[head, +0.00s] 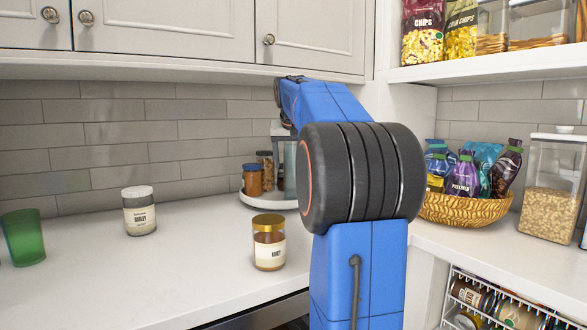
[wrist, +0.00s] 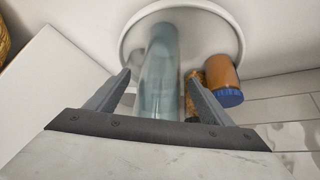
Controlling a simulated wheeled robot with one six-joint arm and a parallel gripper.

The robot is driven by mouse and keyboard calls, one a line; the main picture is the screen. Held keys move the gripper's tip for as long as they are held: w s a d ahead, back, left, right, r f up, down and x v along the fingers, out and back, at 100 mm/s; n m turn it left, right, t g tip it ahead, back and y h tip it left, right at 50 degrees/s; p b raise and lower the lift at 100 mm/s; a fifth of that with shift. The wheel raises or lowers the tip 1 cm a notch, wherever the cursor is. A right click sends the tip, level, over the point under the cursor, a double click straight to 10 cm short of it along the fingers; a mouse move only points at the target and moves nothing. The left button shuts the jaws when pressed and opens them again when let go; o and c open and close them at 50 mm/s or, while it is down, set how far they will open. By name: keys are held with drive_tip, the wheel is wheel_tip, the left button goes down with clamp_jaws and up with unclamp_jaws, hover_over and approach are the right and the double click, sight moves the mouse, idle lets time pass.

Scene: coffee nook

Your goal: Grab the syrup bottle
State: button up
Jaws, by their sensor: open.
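A tall, pale blue-grey see-through bottle (wrist: 161,70), likely the syrup bottle, stands on a round white tray (wrist: 128,40). No label can be read on it. In the head view, a strip of what looks like this bottle (head: 279,148) shows beside my arm, which hides the rest. My gripper (wrist: 160,76) is open, with one finger on each side of the bottle in the wrist view. Whether the fingers touch it cannot be told. The gripper is hidden behind my arm in the head view.
An orange-brown jar with a blue lid (wrist: 223,78) and a smaller jar (wrist: 193,92) stand close to the right finger. A gold-lidded jar (head: 269,243), a white-lidded jar (head: 139,212) and a green cup (head: 22,238) stand on the counter. A snack basket (head: 465,208) is at right.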

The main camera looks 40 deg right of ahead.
drive_tip(key=shift+x, duration=1.1)
drive_tip(key=shift+c, duration=0.3)
clamp_jaws()
drive_tip(key=shift+a+r, duration=0.1)
drive_tip(key=shift+r, duration=0.05)
